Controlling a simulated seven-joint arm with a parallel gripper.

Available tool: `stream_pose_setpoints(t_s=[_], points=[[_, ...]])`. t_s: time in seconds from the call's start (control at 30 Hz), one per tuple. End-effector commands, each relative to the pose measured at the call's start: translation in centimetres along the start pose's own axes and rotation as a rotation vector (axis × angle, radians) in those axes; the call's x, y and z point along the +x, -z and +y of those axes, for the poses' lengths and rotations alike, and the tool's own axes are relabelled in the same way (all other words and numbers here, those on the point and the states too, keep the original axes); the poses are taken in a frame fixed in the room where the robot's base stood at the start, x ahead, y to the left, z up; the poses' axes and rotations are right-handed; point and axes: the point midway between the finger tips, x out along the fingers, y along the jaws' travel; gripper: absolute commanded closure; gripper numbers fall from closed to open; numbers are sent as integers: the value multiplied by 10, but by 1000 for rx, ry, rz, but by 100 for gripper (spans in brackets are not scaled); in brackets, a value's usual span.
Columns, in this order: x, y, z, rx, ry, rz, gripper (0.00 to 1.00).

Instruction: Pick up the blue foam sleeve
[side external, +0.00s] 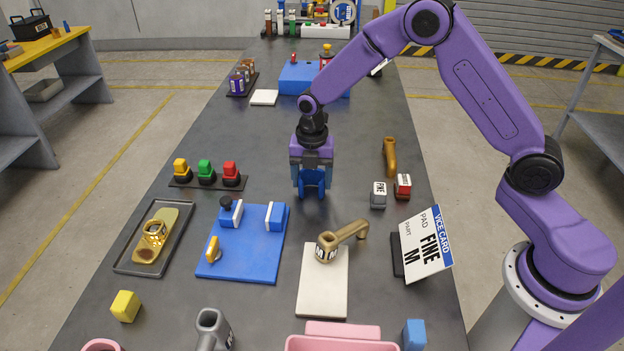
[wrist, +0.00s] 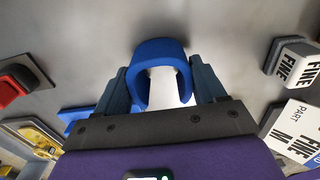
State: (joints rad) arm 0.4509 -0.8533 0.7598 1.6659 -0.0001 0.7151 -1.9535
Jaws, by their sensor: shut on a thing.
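The blue foam sleeve (wrist: 160,50) is a U-shaped blue piece between the two dark blue fingers in the wrist view. My gripper (side external: 312,192) is shut on it. In the side view the sleeve (side external: 313,176) shows as a bright blue patch at the fingertips, partly covered by the fingers. My gripper also shows in the wrist view (wrist: 162,85), with a finger against each side of the sleeve. A pale surface shows through the sleeve's opening. I cannot tell how far the sleeve is above the table.
A blue vice plate (side external: 240,262) lies front left, and a white pad (side external: 322,300) with a bronze handled part (side external: 342,240) front right. A leaning card (side external: 426,243) reads FINE M. FINE block (side external: 378,195) and red block (side external: 403,187) stand right. Coloured buttons (side external: 206,172) stand left.

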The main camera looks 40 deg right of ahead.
Motion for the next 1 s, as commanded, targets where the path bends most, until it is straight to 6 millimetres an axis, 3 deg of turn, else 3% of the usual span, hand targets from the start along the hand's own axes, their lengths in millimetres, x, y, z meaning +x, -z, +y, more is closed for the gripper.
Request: stream_pose_setpoints(t_s=[0.27,0.6,1.0], points=[[-32,1,-1,-1,-3,-1,47],[-89,28,-42,-2,-5,-2,47],[-118,66,-101,-1,-1,0,47]])
